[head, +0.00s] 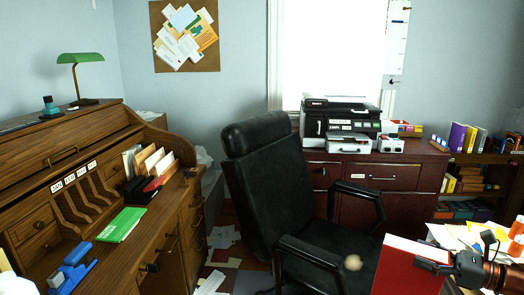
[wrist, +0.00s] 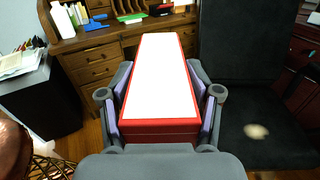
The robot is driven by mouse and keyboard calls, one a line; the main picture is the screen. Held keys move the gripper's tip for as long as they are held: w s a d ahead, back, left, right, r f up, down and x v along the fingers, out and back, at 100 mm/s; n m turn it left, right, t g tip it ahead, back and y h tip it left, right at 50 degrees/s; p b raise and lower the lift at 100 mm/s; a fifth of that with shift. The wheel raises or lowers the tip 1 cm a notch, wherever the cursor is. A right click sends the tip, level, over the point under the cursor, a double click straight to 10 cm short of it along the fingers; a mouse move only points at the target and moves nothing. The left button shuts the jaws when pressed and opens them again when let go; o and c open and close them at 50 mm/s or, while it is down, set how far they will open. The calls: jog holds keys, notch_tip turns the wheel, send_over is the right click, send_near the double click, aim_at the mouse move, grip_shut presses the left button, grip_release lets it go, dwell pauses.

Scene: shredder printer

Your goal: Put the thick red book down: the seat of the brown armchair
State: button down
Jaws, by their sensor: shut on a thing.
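No brown armchair seat can be made out. A rounded brown surface (wrist: 14,150) shows at the lower left of the wrist view, but I cannot tell what it belongs to.
A black office chair (head: 262,185) stands between the wooden roll-top desk (head: 165,235) and the dark red cabinet (head: 405,175) with a printer (head: 340,115). A paper-covered surface (head: 455,235) lies at the right. Papers litter the floor (head: 222,240).

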jog(key=w+a+f+b, duration=0.6)
jog(key=a+f+b, duration=0.5)
jog(key=f, duration=0.2)
jog(key=w+a+f+b, duration=0.6)
jog(key=a+f+b, duration=0.45)
jog(key=f, duration=0.25)
notch_tip(320, 180, up, 24)
jog(key=p, duration=3.1)
jog(key=shift+d+f+t+p, duration=0.25)
jog(key=shift+t+p, duration=0.05)
jog(key=shift+p, duration=0.1)
jog(key=shift+m, duration=0.3)
